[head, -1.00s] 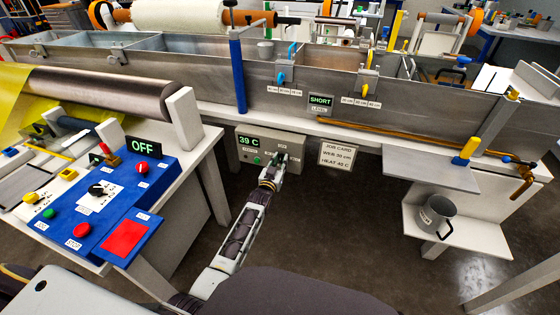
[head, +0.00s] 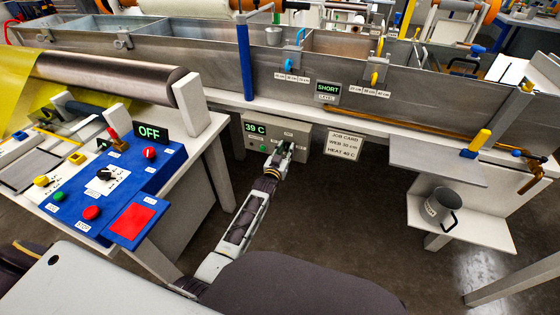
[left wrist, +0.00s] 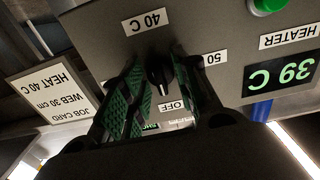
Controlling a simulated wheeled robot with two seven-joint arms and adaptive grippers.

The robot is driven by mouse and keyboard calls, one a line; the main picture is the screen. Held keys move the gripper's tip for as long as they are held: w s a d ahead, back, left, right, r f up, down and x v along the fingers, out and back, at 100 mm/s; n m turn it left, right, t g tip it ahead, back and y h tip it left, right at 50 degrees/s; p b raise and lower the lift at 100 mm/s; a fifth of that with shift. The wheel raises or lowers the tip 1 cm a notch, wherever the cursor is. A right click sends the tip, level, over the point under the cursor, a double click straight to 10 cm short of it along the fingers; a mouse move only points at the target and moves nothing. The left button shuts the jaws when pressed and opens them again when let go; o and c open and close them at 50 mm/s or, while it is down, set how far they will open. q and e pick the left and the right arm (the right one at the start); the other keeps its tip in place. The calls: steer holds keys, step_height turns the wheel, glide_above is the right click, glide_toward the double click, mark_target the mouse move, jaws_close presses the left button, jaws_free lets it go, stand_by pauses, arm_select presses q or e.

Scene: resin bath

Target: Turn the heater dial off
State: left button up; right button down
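The heater box (head: 309,141) hangs under the bath's front edge; its display (head: 255,127) reads 39 C. The black heater dial (left wrist: 159,74) shows in the left wrist view, upside down, with labels 40 C, 50 and OFF around it. The OFF label (left wrist: 172,106) is just below the dial in that picture. In the head view my left gripper (head: 284,150) hides the dial. My right gripper is not in view.
A green button (left wrist: 268,5) is on the same panel. A job card (head: 345,145) reading HEAT 40 C hangs right of the box. The blue control console (head: 125,185) stands left, and a shelf with a grey jug (head: 438,205) stands right.

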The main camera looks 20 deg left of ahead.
arm_select(q)
steer(key=s, duration=1.1)
steer(key=shift+s+a, duration=0.2)
steer(key=shift+s, duration=0.15)
stand_by(0.3)
steer(key=shift+f, duration=0.15)
stand_by(0.4)
